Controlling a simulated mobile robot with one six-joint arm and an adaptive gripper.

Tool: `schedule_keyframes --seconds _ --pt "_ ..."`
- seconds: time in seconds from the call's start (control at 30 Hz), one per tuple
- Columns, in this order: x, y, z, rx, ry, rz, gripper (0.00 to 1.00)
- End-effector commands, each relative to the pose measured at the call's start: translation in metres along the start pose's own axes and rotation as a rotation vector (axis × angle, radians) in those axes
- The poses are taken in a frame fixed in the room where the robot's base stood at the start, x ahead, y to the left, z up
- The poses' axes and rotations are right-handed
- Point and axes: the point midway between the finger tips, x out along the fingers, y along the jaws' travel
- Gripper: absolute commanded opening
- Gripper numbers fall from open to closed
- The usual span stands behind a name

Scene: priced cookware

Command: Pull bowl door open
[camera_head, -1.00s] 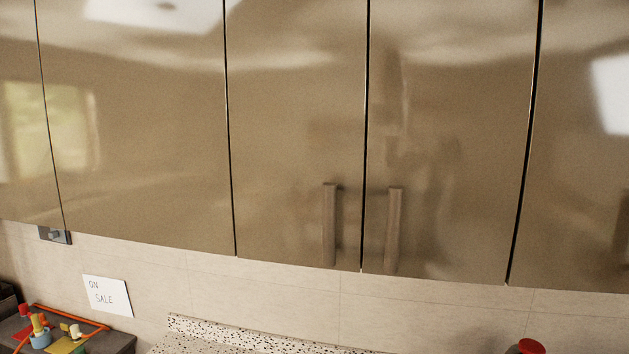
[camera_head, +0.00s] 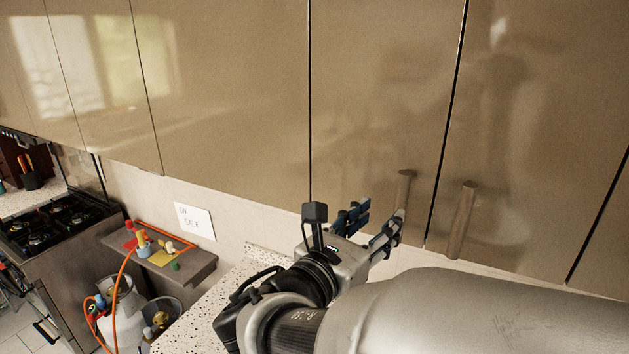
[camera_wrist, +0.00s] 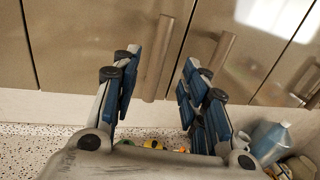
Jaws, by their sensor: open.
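Glossy brown upper cabinet doors fill the upper head view, with no label seen to mark the bowl door. Two upright bar handles sit side by side: the left handle (camera_head: 405,182) on the left door (camera_head: 375,90) and the right handle (camera_head: 461,220) on the right door (camera_head: 530,120). My gripper (camera_head: 380,214) is open at the left handle. In the wrist view the left handle (camera_wrist: 158,60) appears between the two open fingers (camera_wrist: 162,66), with gaps on both sides. The right handle (camera_wrist: 218,50) is outside the right finger. The doors look shut.
A speckled counter (camera_head: 215,315) runs below. At left are a stove (camera_head: 55,225), an ON SALE sign (camera_head: 195,221) and a small shelf (camera_head: 180,268) with coloured items. A blue bottle (camera_wrist: 270,140) stands at lower right in the wrist view.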

Motion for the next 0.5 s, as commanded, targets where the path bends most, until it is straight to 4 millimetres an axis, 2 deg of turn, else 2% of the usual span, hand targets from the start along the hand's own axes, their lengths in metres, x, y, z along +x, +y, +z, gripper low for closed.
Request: schedule_keyframes --seconds 0.03,0.3,0.5 --pt "0.013 -0.002 0.001 -0.001 0.000 -0.007 0.40" --pt "0.070 -0.001 0.001 0.000 0.002 -0.005 0.40" --pt "0.096 -0.001 0.001 0.002 0.001 -0.002 0.40"
